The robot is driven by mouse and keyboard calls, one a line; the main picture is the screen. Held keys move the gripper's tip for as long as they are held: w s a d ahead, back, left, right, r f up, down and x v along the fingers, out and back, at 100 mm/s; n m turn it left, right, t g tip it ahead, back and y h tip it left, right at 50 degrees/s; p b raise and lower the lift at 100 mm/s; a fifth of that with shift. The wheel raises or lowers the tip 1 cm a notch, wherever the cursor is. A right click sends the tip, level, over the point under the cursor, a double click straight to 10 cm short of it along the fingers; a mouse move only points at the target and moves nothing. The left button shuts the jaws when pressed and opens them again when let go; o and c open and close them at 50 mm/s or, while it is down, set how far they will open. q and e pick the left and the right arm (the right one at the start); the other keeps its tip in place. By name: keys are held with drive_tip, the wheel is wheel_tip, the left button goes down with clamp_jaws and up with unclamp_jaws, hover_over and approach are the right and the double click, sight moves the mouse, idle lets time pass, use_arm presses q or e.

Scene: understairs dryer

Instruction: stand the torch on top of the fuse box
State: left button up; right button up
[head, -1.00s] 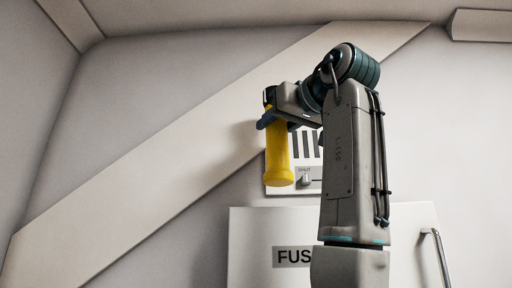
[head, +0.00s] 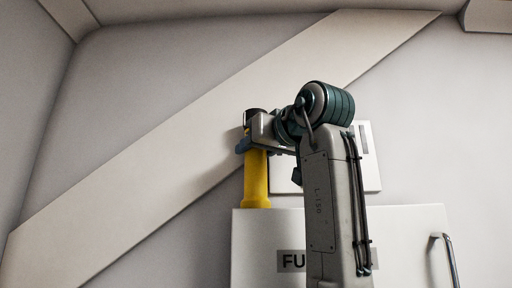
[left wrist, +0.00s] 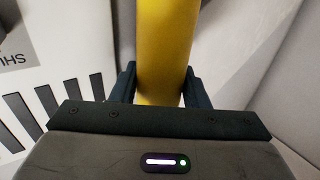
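The yellow torch (head: 256,182) is upright in the head view, its wide end down and a dark end at the top. My left gripper (head: 254,146) is around its upper part, a finger on each side in the left wrist view (left wrist: 160,88), shut on it. The white fuse box (head: 258,243) is below, with a partly covered label. The torch's lower end meets the line of the box's top edge near its left corner. I cannot tell whether it touches the top. My right gripper is not in view.
A white vented panel (head: 371,180) is on the wall above the box, partly behind my left arm. A metal handle (head: 445,262) is at the box's right. A sloping beam (head: 130,190) crosses the wall behind the torch.

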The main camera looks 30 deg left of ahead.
use_arm(q)
drive_tip(key=o, duration=0.3)
drive_tip(key=shift+s, duration=0.1)
drive_tip(key=shift+o, duration=0.2)
drive_tip(key=b+v, duration=0.6)
drive_tip(key=v, duration=0.6)
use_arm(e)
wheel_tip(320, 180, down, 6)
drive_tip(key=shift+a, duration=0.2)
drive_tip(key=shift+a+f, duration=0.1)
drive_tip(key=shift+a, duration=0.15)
